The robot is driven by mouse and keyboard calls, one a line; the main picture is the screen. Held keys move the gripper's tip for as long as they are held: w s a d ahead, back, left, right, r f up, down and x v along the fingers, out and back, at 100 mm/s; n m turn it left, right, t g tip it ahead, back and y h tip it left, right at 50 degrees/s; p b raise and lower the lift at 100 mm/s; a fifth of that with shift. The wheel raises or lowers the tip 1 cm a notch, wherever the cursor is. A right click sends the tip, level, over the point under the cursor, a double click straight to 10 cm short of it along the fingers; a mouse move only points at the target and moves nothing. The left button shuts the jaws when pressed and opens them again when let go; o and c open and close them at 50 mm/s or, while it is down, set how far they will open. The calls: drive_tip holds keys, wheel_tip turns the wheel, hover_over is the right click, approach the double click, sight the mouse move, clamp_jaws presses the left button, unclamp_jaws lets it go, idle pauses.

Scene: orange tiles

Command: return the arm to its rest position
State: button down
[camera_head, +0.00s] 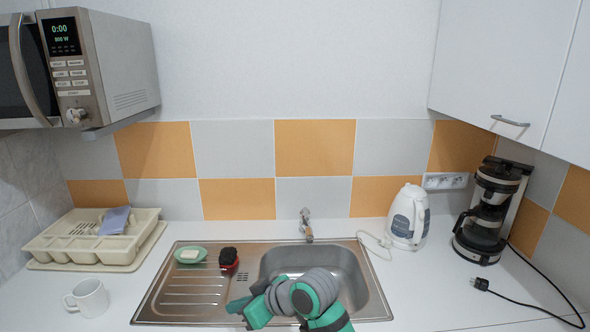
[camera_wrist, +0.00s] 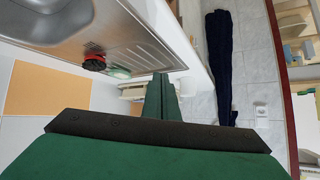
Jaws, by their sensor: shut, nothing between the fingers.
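My arm (camera_head: 315,292) reaches in from the bottom edge of the head view, folded in front of the sink basin. My gripper (camera_head: 246,308) points left, over the front part of the steel sink (camera_head: 185,306). In the wrist view my gripper (camera_wrist: 162,88) shows its two green fingers together, with nothing between them. How high it is above the sink is hard to tell.
A green soap dish (camera_head: 190,255) and a red-and-black scrubber (camera_head: 228,262) sit on the drainboard. A white mug (camera_head: 88,298) and cream rack (camera_head: 95,250) stand left. A kettle (camera_head: 408,218) and coffee maker (camera_head: 487,215) stand right. A microwave (camera_head: 85,65) hangs upper left.

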drive_tip(key=s+a+f+m+t+y, duration=0.2)
drive_tip(key=a+f+m+t, duration=0.4)
drive_tip(key=m+t, duration=0.2)
drive_tip(key=s+d+f+m+t+h, duration=0.25)
drive_tip(key=s+d+f+h, duration=0.2)
drive_tip(key=s+f, duration=0.3)
drive_tip(key=s+d+f+m+t+h, duration=0.1)
drive_tip(key=s+d+f+m+h, duration=0.4)
drive_tip(key=s, duration=0.4)
drive_tip(key=s+d+n+h, duration=0.1)
drive_tip(key=s+d, duration=0.4)
drive_tip(key=s, duration=0.7)
drive_tip(key=s+d+n, duration=0.3)
drive_tip(key=s+d, duration=0.2)
drive_tip(key=s, duration=0.7)
drive_tip(key=shift+d+r+g+h, duration=0.2)
drive_tip(key=shift+r+g+h, duration=0.15)
drive_tip(key=shift+r+g, duration=0.1)
drive_tip(key=shift+w+n, duration=0.1)
drive_tip(key=shift+n, duration=0.15)
